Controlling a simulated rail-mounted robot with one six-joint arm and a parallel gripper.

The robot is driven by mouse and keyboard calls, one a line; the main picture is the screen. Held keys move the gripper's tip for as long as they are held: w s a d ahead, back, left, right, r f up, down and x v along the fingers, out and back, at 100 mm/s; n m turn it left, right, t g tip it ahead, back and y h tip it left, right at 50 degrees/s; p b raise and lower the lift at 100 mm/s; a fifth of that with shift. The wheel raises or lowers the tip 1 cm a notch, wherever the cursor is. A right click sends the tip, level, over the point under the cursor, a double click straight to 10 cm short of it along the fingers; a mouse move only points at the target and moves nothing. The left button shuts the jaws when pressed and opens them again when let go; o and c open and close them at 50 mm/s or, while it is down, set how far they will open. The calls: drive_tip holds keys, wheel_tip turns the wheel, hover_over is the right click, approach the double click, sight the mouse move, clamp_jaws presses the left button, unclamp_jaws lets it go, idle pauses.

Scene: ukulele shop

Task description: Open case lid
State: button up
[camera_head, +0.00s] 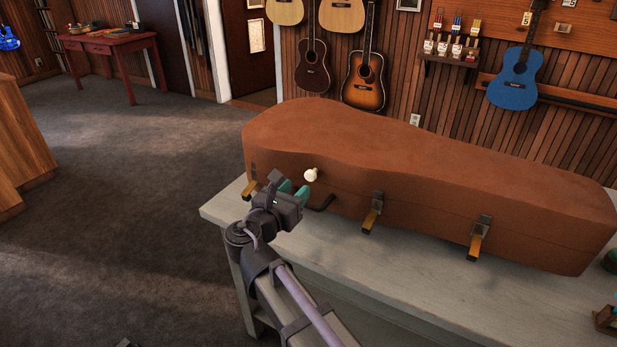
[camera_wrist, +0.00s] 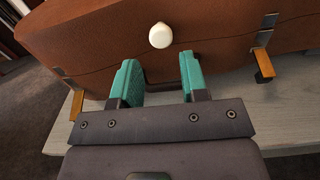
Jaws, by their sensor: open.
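A brown ukulele case (camera_head: 440,175) lies on a grey table, and its lid (camera_head: 400,150) is closed down on the lower half. A round white knob (camera_head: 311,175) sticks out of the lid's front; it also shows in the wrist view (camera_wrist: 160,36). Several brass latches (camera_head: 372,214) hang along the front, their lower ends angled out from the case. A dark handle (camera_head: 321,202) sits below the knob. My gripper (camera_head: 294,189) is open and empty in front of the case. In the wrist view its teal fingers (camera_wrist: 158,78) stand apart, just below the knob and not around it.
The grey table (camera_head: 405,265) has bare room in front of the case. Small green items (camera_head: 608,318) stand at its right edge. Guitars (camera_head: 365,80) hang on the wall behind. A wooden cabinet (camera_head: 22,145) stands at the left, with open floor between.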

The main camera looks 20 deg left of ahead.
sight(309, 176)
drive_tip(key=w, duration=0.6)
drive_tip(key=shift+w+d, duration=0.3)
drive_tip(key=shift+w, duration=0.1)
clamp_jaws()
